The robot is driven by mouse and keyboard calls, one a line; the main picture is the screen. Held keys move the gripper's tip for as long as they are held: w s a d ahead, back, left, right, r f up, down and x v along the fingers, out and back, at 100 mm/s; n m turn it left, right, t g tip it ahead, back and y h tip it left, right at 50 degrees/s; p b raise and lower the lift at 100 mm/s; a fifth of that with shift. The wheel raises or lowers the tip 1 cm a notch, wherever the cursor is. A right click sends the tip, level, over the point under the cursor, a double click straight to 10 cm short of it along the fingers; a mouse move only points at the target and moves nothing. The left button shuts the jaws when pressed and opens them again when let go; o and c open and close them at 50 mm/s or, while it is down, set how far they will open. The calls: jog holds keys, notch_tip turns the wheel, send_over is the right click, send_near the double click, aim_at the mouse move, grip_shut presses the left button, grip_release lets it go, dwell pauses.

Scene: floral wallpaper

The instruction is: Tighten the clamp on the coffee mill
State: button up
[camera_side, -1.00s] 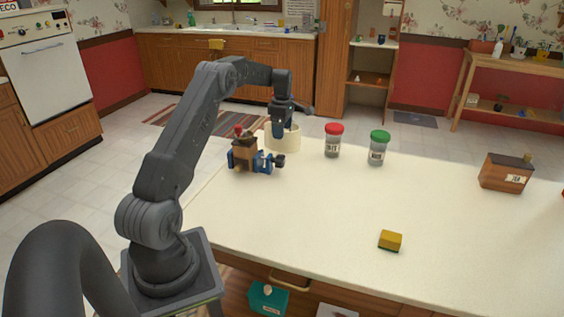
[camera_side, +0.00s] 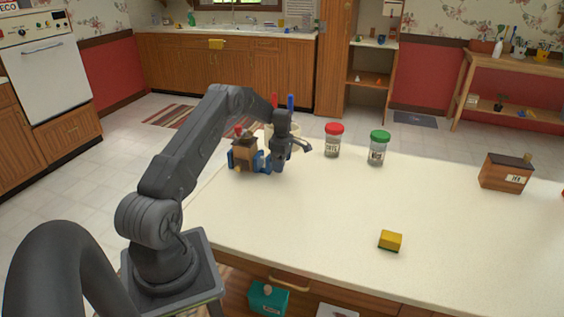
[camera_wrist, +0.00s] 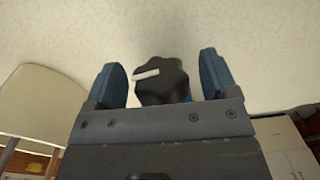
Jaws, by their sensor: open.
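The coffee mill (camera_side: 243,150), a small brown wooden box with a red-tipped top, stands near the counter's far left corner. My gripper (camera_side: 276,160) is low on the mill's right side and hides the clamp's knob in the side view. In the wrist view, the dark, lobed knob (camera_wrist: 166,88) with a white mark sits between the two blue fingers of my gripper (camera_wrist: 162,77). The fingers are open, one on each side, with a visible gap to the knob.
A cream pot (camera_side: 297,131) with red and blue handles stands close behind my gripper. A red-lidded jar (camera_side: 333,142) and a green-lidded jar (camera_side: 377,149) stand to the right. The counter's middle is clear.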

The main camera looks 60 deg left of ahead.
jog(key=c, duration=0.9)
jog(key=shift+w+a+f+g+h, duration=0.1)
jog(key=shift+g+h, duration=0.7)
jog(key=shift+g+h, duration=0.3)
jog(key=o, duration=0.9)
